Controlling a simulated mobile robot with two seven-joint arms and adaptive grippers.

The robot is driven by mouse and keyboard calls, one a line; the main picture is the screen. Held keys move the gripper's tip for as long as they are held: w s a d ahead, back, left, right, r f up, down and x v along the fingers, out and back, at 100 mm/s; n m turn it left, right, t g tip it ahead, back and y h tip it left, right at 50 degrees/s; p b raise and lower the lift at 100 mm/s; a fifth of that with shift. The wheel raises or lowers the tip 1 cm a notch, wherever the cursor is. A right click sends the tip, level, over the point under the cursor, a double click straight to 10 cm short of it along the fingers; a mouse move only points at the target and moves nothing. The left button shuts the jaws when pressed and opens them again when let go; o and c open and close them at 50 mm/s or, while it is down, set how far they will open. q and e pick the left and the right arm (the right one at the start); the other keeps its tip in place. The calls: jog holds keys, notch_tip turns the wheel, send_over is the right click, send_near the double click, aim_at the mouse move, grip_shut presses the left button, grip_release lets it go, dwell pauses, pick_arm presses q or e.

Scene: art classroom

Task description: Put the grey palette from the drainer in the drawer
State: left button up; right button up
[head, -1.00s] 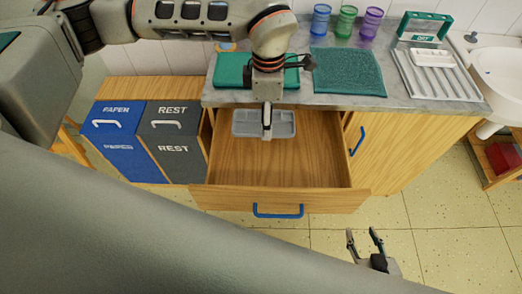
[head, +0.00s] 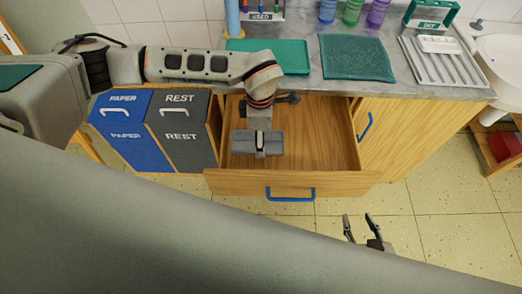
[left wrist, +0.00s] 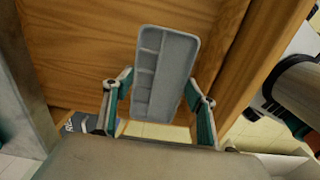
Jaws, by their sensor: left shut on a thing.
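The grey palette (head: 241,147) is rectangular with several small wells. It is over the left part of the open drawer (head: 312,150), within its opening. I cannot tell whether it touches the drawer floor. My left gripper (head: 262,149) is shut on it. In the left wrist view, the palette (left wrist: 170,80) shows its wells between the fingers (left wrist: 158,108). The drainer (head: 450,68) stands on the counter at the right, with a white palette (head: 438,44) on it. My right gripper (head: 358,217) is open and empty, in front of the drawer, to its right.
A green tray (head: 285,52) and a green mat (head: 357,57) lie on the counter (head: 400,90). Several cups (head: 352,12) stand behind. Blue paper (head: 122,125) and grey rest (head: 180,128) bins stand left of the drawer. The drawer's right part is bare.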

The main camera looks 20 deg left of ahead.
pick_arm(q)
jog(key=shift+f, duration=4.15)
jog(key=shift+f, duration=0.1)
jog(key=o, duration=1.1)
notch_tip(320, 180, up, 12)
jog(key=shift+r, duration=0.1)
